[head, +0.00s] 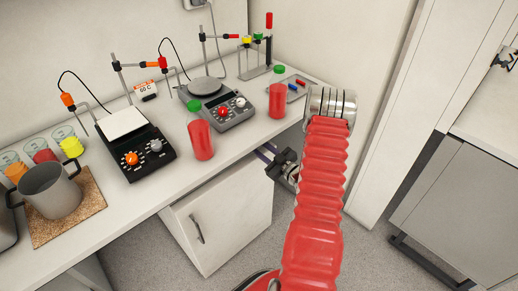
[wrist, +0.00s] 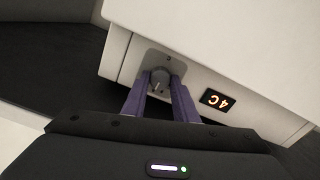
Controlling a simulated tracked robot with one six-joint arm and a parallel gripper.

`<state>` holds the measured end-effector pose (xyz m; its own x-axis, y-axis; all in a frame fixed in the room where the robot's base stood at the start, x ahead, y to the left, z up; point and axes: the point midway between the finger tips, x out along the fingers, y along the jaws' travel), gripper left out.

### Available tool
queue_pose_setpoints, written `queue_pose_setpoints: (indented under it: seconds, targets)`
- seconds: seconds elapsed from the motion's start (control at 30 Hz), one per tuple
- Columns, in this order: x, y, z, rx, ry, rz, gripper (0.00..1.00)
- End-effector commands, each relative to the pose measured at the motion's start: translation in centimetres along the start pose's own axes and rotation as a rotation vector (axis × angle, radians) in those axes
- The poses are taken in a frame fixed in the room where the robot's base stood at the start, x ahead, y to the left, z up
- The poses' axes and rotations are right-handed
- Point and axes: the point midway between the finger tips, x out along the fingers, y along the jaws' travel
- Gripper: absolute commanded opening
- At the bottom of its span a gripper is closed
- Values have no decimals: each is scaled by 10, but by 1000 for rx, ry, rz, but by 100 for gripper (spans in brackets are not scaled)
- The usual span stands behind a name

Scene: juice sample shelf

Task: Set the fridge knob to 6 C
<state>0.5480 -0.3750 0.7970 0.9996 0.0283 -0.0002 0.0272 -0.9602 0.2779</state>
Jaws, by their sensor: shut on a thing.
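In the wrist view a grey round fridge knob (wrist: 160,79) sits on a light grey plate on the white fridge panel (wrist: 190,65). The fridge display (wrist: 216,99) right of the knob appears rotated and reads 4 C in orange. My gripper (wrist: 162,84) has its two purple fingers on either side of the knob, shut on it. In the head view my gripper (head: 268,155) reaches under the counter's edge, right of the white cabinet door; the knob and display are hidden there.
A white cabinet door (head: 230,220) is left of my gripper. Open floor lies below.

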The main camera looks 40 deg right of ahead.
Motion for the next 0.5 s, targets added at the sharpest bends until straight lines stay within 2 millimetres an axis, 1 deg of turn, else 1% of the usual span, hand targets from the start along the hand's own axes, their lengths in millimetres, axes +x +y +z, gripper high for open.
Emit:
queue_pose_setpoints:
  seconds: [0.2,0.5]
  targets:
    - [0,-1,0,-44,0,-2,4]
    - [0,-2,0,-47,0,-3,4]
